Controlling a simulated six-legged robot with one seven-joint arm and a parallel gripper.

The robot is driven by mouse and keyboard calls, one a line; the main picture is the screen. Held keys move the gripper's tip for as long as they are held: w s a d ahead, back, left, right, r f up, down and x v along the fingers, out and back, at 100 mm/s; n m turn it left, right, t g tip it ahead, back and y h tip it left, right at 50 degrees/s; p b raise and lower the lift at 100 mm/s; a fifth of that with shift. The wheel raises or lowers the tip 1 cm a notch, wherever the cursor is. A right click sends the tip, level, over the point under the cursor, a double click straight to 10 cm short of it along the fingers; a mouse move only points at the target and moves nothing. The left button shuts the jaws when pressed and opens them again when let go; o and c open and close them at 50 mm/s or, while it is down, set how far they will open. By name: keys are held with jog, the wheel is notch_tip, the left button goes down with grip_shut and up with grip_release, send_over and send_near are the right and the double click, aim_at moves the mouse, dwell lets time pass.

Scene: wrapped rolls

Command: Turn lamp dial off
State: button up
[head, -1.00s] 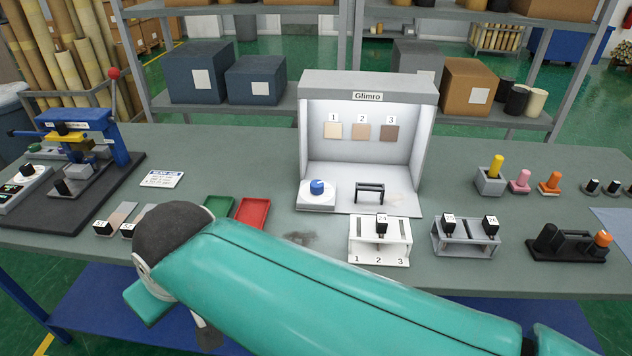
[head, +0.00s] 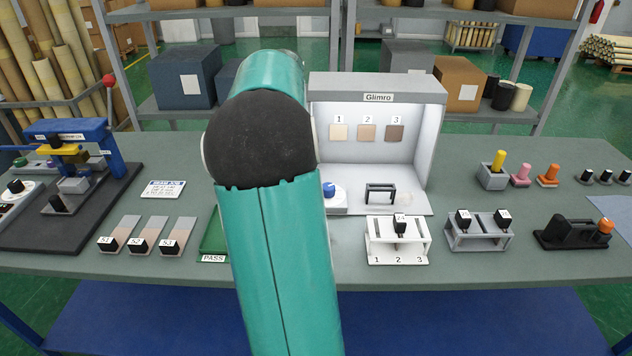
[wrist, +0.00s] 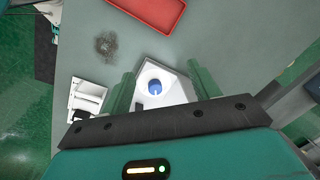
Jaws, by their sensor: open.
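The lamp dial is a blue knob (head: 329,190) on a white base (head: 339,206), at the lower left front of the light booth marked Glimro (head: 378,86). The booth's inside looks bright. My arm partly covers the dial base in the head view. In the wrist view the blue knob (wrist: 154,86) on its white base (wrist: 172,97) shows between the two green fingers of my gripper (wrist: 160,72). The fingers are apart with nothing held. The knob appears below them, and no touch is visible. My gripper is hidden behind my arm in the head view.
A small black stand (head: 380,190) is right of the dial. A white numbered rack (head: 398,244) stands in front of the booth. A green tray (head: 210,240) is partly behind my arm. A red tray (wrist: 150,12) shows in the wrist view.

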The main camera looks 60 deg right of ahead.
aim_at(328, 186)
jog(key=s+d+f+m+g, duration=0.1)
jog(key=s+d+f+m, duration=0.1)
jog(key=s+d+f, duration=0.3)
jog(key=s+d+f+m, duration=0.1)
jog(key=s+d+m, duration=0.15)
jog(key=d, duration=0.45)
jog(key=f, duration=1.1)
jog(key=shift+w+f, duration=0.2)
jog(key=shift+f, duration=0.05)
jog(key=c, duration=1)
